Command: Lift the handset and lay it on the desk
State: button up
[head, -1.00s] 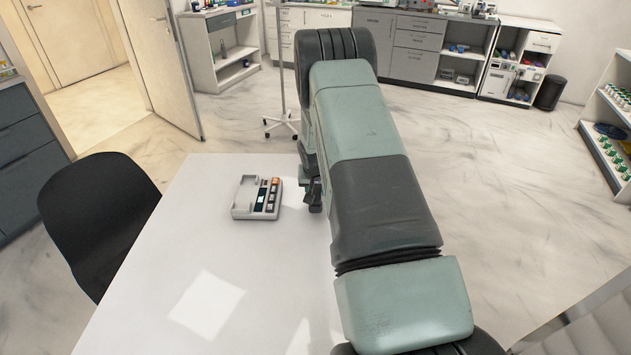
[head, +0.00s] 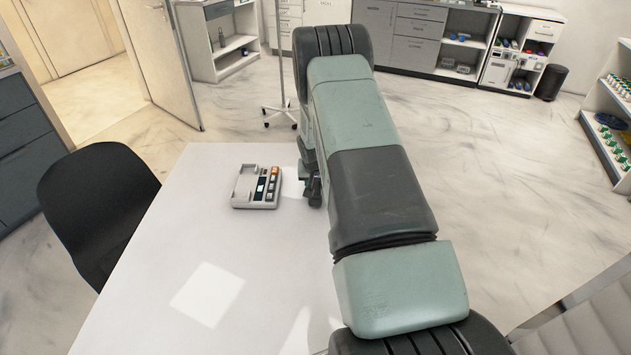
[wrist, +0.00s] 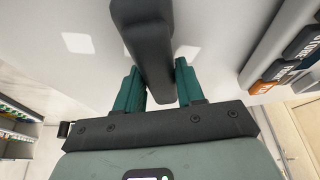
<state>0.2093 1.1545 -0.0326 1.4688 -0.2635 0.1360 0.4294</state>
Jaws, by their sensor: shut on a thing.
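The phone base (head: 256,187) stands on the white desk (head: 150,290) in the head view, its long cradle empty. Part of the base (wrist: 290,62), with its orange and dark keys, shows at the right edge of the wrist view. My gripper (wrist: 158,80) is shut on the dark grey handset (wrist: 150,40), which lies between its two green fingers. The desk surface (wrist: 215,55) shows behind the handset in the wrist view; whether the handset touches it I cannot tell.
A black chair (head: 92,205) stands at the desk's left side. The desk is clear in front of the base, with bright light patches on it. A thin stand (head: 281,75) is on the floor beyond. Shelves (head: 612,130) stand at the far right.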

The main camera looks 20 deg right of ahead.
jog(key=shift+f, duration=0.25)
jog(key=o, duration=1.2)
jog(key=shift+r, duration=0.1)
